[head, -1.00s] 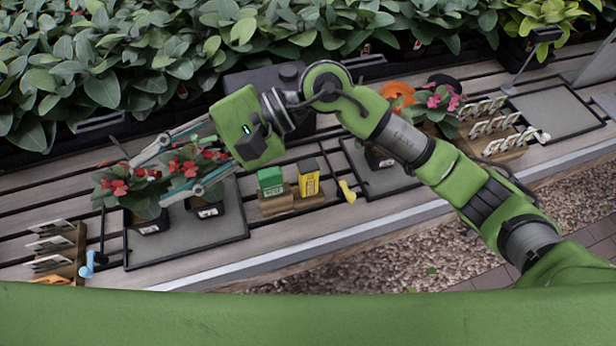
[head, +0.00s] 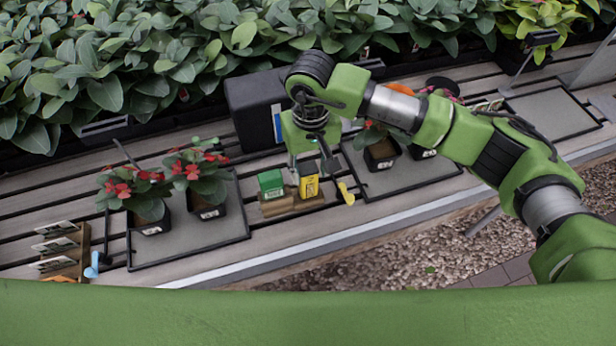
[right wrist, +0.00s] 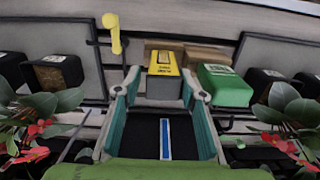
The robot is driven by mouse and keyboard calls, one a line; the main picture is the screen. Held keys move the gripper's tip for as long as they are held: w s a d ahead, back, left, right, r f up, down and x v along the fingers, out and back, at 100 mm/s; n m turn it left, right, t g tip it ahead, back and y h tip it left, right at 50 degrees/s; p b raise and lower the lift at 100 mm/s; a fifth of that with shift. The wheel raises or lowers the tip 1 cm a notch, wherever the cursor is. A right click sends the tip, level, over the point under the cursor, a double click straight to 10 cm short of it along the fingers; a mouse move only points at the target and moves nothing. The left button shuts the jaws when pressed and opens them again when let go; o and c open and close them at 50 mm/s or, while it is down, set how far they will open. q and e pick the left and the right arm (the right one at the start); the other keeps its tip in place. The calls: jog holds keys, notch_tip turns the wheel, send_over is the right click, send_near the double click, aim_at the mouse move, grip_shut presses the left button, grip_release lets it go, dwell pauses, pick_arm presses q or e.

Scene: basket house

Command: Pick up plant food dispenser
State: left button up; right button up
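A small yellow box (head: 309,187) and a small green box (head: 271,184) stand side by side on wooden holders in the middle of the bench. No readable label tells which is the plant food dispenser. My right gripper (head: 312,162) is just above and behind the yellow box, pointing down. In the right wrist view my right gripper (right wrist: 161,85) is open. Its fingers are on either side of the yellow box (right wrist: 164,66), with gaps showing, and the green box (right wrist: 224,84) is outside them. My left gripper is not in view.
A black box (head: 248,110) with a blue-and-white label stands behind the yellow and green boxes. A yellow-handled tool (head: 346,193) lies just right of the yellow box. Red-flowered pots stand on the left tray (head: 240,222); more pots stand on the right tray (head: 440,176).

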aim_at(308, 183)
jog(key=f, duration=0.1)
jog(key=f+p, duration=0.1)
jog(key=f, duration=0.1)
jog(key=f+p, duration=0.1)
jog(key=f, duration=0.1)
jog(key=shift+a+f, duration=0.2)
jog(key=shift+a, duration=0.05)
jog(key=shift+w+f, duration=0.1)
jog(key=shift+f, duration=0.2)
jog(key=c, duration=1)
